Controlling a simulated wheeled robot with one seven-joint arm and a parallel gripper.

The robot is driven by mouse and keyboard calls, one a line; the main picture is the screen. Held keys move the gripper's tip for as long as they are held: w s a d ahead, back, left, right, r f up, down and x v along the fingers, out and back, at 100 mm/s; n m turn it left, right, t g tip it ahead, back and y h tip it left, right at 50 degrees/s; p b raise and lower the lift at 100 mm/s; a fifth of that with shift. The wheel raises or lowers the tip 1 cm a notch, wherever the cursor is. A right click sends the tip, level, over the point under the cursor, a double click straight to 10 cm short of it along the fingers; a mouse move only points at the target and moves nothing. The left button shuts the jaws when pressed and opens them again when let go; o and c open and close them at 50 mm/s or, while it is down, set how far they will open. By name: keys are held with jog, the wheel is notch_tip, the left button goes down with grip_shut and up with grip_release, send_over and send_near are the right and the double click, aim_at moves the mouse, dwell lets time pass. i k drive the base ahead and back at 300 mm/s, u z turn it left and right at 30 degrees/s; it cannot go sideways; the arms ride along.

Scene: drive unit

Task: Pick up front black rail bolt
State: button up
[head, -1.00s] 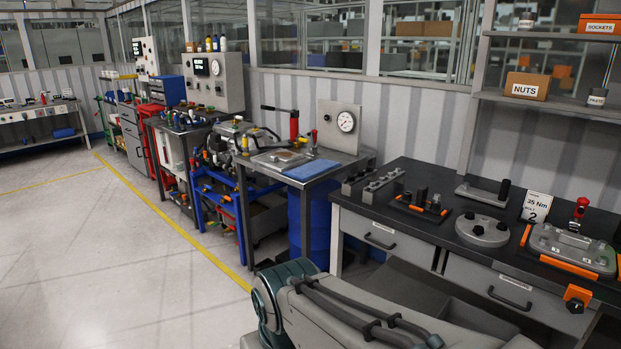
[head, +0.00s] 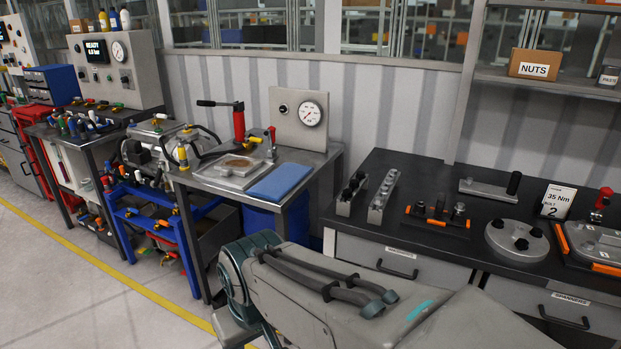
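A short grey rail (head: 344,208) with several dark bolts stands at the left end of the dark bench top. The front black rail bolt (head: 346,195) is at the rail's near end. It looks small and dark, and its exact shape is hard to tell. A second grey rail (head: 376,213) with lighter grey bolts stands just right of it. My arm crosses the lower middle of the view, in front of the bench. My gripper is not in view.
The dark bench (head: 410,170) also bears an orange-edged fixture (head: 437,217), a round grey flange (head: 516,240), a spanner-like tool (head: 489,189) and a "35 Nm" card (head: 557,201). A steel table (head: 235,180) with a gauge panel (head: 299,119) stands to the left.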

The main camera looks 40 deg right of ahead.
aim_at(347, 193)
jog(key=z, duration=0.6)
jog(key=i, duration=0.95)
jog(key=z, duration=1.45)
jog(key=i, duration=0.5)
jog(key=z, duration=0.45)
